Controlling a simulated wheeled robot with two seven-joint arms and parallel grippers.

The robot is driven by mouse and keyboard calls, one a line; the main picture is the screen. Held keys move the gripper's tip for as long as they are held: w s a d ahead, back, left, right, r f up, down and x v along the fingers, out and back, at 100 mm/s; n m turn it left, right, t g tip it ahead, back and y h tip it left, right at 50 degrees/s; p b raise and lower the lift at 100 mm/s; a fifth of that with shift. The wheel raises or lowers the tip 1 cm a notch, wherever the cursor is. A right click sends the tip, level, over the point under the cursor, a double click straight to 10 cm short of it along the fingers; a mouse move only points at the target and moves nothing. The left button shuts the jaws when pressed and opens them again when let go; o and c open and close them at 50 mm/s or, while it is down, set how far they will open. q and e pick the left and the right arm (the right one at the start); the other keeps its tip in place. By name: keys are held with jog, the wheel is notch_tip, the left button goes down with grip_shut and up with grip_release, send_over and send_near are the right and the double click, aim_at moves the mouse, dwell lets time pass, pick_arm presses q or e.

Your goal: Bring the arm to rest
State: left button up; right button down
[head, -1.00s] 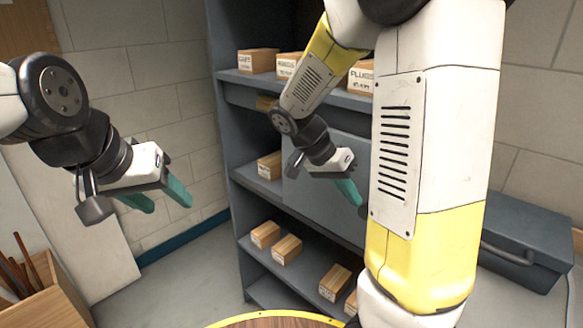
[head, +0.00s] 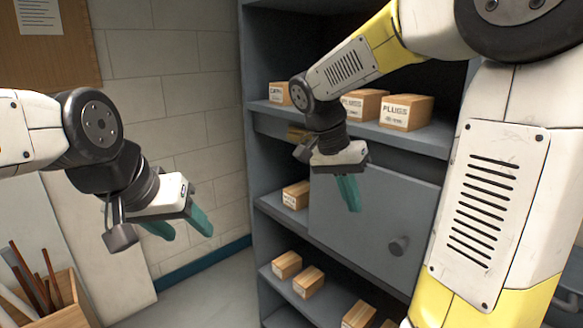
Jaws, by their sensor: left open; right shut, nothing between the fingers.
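My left gripper (head: 183,228) is at the left of the head view, with its teal fingers apart and nothing between them. It hangs in the air before the pale wall. My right gripper (head: 350,194) is near the middle of the view, its teal fingers together and empty, pointing down. My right arm comes in from the upper right and covers part of the shelves.
The shelf unit's grey door (head: 375,225) has a round knob (head: 398,246). Labelled boxes, among them a plugs box (head: 405,112), stand on the upper shelf; smaller boxes (head: 308,281) sit lower. A wooden crate (head: 62,305) with rods stands at lower left. Floor (head: 200,294) shows between.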

jog(key=s+a+r+n+t+y, duration=0.1)
jog(key=s+n+t+y, duration=0.2)
jog(key=s+n, duration=0.1)
jog(key=s+a+r+n+t+y, duration=0.1)
jog(key=s+a+n+t+y, duration=0.1)
jog(key=s, duration=0.4)
jog(key=n+t+y, duration=0.1)
jog(key=n, duration=0.1)
jog(key=shift+s+a+n, duration=0.25)
jog(key=shift+n, duration=0.05)
